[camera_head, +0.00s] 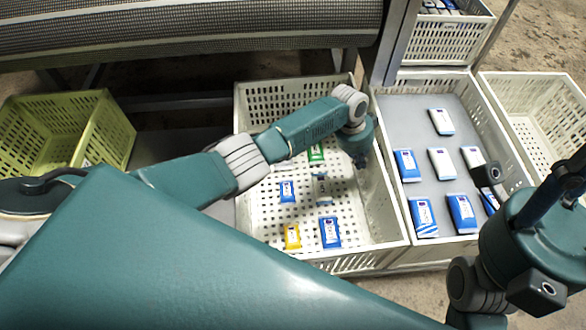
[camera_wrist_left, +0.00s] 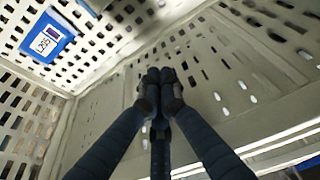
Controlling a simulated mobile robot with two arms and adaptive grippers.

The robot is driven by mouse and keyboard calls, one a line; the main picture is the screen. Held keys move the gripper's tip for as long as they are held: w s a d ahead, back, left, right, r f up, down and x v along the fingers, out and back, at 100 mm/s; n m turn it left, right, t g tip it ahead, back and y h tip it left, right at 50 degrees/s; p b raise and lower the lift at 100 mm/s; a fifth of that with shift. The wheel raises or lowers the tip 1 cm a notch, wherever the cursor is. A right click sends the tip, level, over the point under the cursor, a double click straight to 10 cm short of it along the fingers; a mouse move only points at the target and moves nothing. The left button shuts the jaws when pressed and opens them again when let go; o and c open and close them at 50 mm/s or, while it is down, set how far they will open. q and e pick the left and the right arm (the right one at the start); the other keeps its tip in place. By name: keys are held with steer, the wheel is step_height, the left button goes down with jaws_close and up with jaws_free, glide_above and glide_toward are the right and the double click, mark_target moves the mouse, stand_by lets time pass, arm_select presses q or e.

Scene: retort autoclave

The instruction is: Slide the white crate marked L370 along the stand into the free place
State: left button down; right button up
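A white perforated crate (camera_head: 390,235) stands in the middle of the head view with several blue, green, orange and white packets on its floor. I cannot read a crate mark L370 in either view. My left gripper (camera_head: 361,160) reaches down inside this crate near its right wall. In the left wrist view my left gripper (camera_wrist_left: 160,78) has its dark fingertips together, with no object visible between them, close to the crate's wall. A blue packet (camera_wrist_left: 47,37) lies on the perforated floor there. My right gripper (camera_head: 566,185) is at the right edge, partly cut off; its finger opening is unclear.
A grey-lined white crate (camera_head: 385,110) with several packets stands directly right of the middle crate. Another white crate (camera_head: 535,105) is farther right, one (camera_head: 445,45) behind. A yellow-green crate (camera_head: 60,125) is at left. A bare grey surface (camera_head: 165,150) shows between it and the middle crate.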

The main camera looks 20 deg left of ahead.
arm_select(q)
steer(key=shift+w+d, duration=0.15)
steer(key=shift+d, duration=0.2)
steer(key=shift+r, duration=0.1)
steer(key=v, duration=1.2)
steer(key=shift+a, duration=0.1)
